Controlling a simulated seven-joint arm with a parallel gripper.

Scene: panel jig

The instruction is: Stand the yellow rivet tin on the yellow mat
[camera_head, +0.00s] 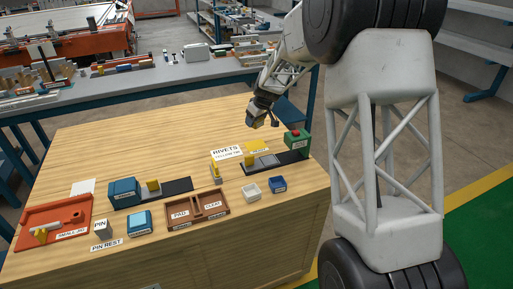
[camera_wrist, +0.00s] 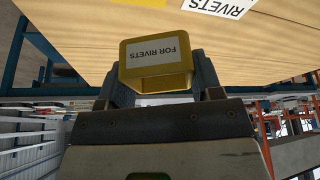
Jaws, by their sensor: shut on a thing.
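The yellow rivet tin (camera_wrist: 156,60) with a "FOR RIVETS" label is between my gripper's fingers in the wrist view. My gripper (camera_head: 262,115) is shut on it and hangs above the back right of the wooden table in the head view. The wrist picture is upside down, and the tin looks about upright, clear of the table. In the head view the tin is too small or hidden to make out. The yellow mat (camera_head: 258,145) lies on the table below and in front of my gripper. A yellow edge of it shows at the top of the wrist view (camera_wrist: 145,3).
A white "RIVETS" sign (camera_head: 227,151) lies left of the mat. A green block with a red button (camera_head: 296,138) stands to its right. A dark rail fixture (camera_head: 268,162) lies in front. A brown divided tray (camera_head: 197,210) stands nearer. The table's back left is clear.

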